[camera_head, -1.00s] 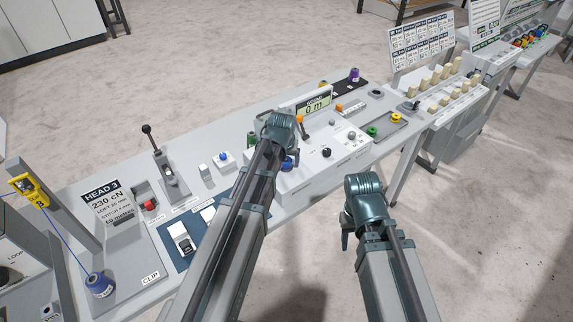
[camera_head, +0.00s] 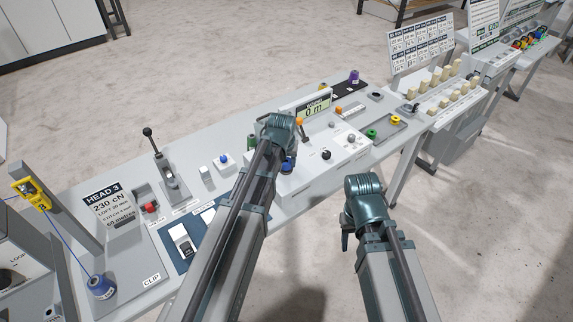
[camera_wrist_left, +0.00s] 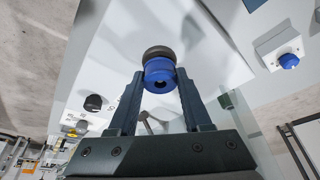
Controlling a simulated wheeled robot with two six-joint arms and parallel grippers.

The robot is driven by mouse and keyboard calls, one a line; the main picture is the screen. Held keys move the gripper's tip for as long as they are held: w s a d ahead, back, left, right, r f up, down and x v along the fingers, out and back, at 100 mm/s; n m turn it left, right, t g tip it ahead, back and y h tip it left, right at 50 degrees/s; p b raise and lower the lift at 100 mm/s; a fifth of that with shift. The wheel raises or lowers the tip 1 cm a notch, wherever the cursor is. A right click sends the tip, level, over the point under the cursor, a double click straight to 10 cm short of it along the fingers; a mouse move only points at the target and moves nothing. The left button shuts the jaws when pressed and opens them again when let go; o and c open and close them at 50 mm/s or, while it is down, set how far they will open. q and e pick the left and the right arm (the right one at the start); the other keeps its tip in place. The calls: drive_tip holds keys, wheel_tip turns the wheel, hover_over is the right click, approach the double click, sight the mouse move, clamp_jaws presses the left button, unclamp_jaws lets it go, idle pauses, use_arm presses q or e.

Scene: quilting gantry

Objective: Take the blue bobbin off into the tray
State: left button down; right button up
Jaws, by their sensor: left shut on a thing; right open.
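The blue bobbin (camera_wrist_left: 160,70) sits between the two fingertips of my left gripper (camera_wrist_left: 160,84) in the left wrist view, with a dark round disc against its far side. In the head view only a blue bit of the bobbin (camera_head: 288,166) shows beside my left wrist, at the white counter box; the fingers are mostly hidden there. I cannot tell whether the bobbin is still on its spindle. The grey tray (camera_head: 377,141) lies to the right and holds a green and a yellow bobbin. My right gripper (camera_head: 346,238) hangs in front of the table, apart from everything.
The white counter box (camera_head: 310,165) carries a display, an orange-topped lever and a black knob (camera_head: 326,154). A blue button (camera_head: 223,158) and a tall black-knobbed lever (camera_head: 148,133) stand to the left. Another blue spool (camera_head: 101,286) holds thread at lower left.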

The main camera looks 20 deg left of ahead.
sight(286, 160)
use_arm(q)
drive_tip(key=shift+r+p, duration=1.65)
drive_tip(key=shift+r, duration=0.15)
drive_tip(key=shift+f, duration=0.1)
